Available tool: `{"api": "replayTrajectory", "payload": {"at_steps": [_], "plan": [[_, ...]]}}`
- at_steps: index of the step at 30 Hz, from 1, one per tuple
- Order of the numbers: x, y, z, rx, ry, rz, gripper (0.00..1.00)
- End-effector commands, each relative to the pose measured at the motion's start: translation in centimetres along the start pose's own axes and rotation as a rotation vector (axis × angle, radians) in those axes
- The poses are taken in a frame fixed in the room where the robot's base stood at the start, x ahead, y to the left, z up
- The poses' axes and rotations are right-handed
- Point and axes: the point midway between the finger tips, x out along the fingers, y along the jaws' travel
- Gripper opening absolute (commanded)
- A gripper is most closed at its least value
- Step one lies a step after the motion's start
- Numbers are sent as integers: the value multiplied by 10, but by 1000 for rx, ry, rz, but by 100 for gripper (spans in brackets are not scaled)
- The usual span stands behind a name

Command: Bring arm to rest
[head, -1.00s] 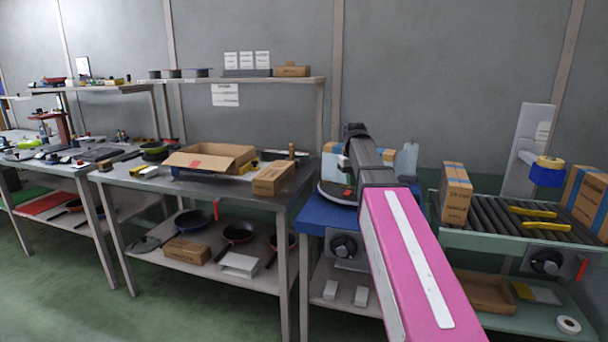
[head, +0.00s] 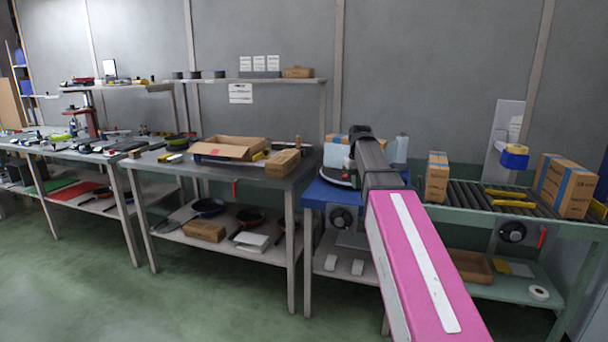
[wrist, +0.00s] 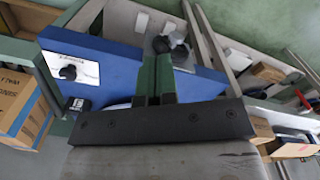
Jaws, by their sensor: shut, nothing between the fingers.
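My arm, with its pink link (head: 425,265) and dark wrist part (head: 372,160), reaches forward over the blue-topped table (head: 320,193) in the head view. My gripper's fingers are hidden there behind the arm. In the wrist view my gripper (wrist: 158,62) shows its two dark fingers together and empty. Below them in that view is the blue surface (wrist: 115,62) with a white label and a black knob. I cannot tell whether the fingers touch anything.
The conveyor (head: 470,196) with a tall taped carton (head: 437,178) and larger carton (head: 566,187) stands at right. A steel table (head: 230,172) with an open cardboard box (head: 225,149) stands left. Pans lie on its lower shelf. Green floor (head: 110,290) in front is clear.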

Motion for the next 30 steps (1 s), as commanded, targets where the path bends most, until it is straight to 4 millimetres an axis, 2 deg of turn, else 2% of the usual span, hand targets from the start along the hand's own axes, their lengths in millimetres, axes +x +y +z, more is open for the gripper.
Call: {"api": "replayTrajectory", "payload": {"at_steps": [10, 17, 23, 30], "plan": [[33, -2, 10, 15, -1, 0, 0], [70, -5, 23, 33, -2, 0, 0], [117, -9, 44, 57, -3, -1, 0], [196, -19, 88, 102, -2, 0, 0]]}}
